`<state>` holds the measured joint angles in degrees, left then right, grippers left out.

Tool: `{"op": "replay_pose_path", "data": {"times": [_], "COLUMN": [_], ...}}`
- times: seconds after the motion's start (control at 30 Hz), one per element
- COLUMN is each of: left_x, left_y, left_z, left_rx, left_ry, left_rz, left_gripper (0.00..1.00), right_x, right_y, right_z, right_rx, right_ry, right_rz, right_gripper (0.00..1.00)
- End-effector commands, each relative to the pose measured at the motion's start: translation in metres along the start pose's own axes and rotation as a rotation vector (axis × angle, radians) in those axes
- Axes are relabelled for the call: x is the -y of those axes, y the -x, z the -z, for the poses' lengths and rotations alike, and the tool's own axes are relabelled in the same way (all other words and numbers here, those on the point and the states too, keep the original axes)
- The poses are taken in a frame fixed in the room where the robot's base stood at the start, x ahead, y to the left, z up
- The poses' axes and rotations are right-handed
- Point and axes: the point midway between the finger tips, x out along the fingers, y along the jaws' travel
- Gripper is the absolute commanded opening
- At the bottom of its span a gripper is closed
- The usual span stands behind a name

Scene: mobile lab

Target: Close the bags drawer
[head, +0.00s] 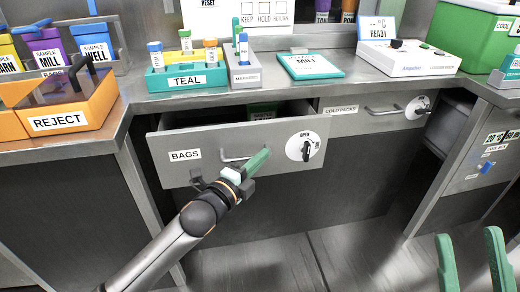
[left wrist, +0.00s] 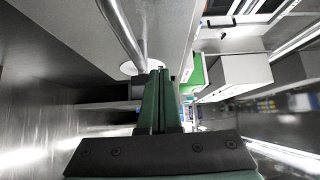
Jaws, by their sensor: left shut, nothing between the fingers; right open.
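The bags drawer (head: 230,138) is pulled out below the counter in the head view, with a "BAGS" label, a bar handle (head: 236,158) and a round white dial (head: 303,147) marked "OPEN". A green item with a label shows inside it. My left gripper (head: 258,160) is shut and empty, in front of the drawer face beside the handle; I cannot tell whether it touches. In the left wrist view the shut green fingers (left wrist: 158,95) point along the drawer front, with the handle (left wrist: 122,35) close by. My right gripper (head: 474,258) is open and empty at the lower right of the head view.
The cold packs drawer (head: 360,112) sits to the right, apparently flush. The counter above holds a teal rack (head: 187,80), a markers holder (head: 243,76), an orange reject bin (head: 62,118) and a white device (head: 408,58). The floor in front is clear.

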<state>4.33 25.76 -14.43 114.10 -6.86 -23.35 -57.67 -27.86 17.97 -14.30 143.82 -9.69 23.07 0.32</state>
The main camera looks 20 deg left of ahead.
Motion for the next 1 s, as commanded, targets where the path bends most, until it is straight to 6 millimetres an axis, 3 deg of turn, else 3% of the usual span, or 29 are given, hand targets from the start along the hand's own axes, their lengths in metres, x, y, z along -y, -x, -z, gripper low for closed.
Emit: {"op": "replay_pose_path", "data": {"times": [0.1, 0.3, 1.0], "left_x": [-0.002, -0.002, 0.003], "left_y": [-0.018, -0.035, -0.05], "left_z": [-0.004, -0.022, -0.038], "left_rx": [0.001, 0.0, 0.001], "left_ry": [-0.003, -0.002, -0.002], "left_rz": [0.002, 0.0, -0.001], "left_gripper": [0.0, 0.0, 0.0], "right_x": [0.004, 0.008, 0.005], "right_y": [0.006, 0.012, 0.006], "right_z": [-0.007, -0.013, -0.008], "right_rx": [0.003, 0.008, 0.011], "right_ry": [0.004, 0.015, 0.008], "right_rz": [0.003, 0.01, 0.006], "right_gripper": [0.47, 0.47, 0.47]}}
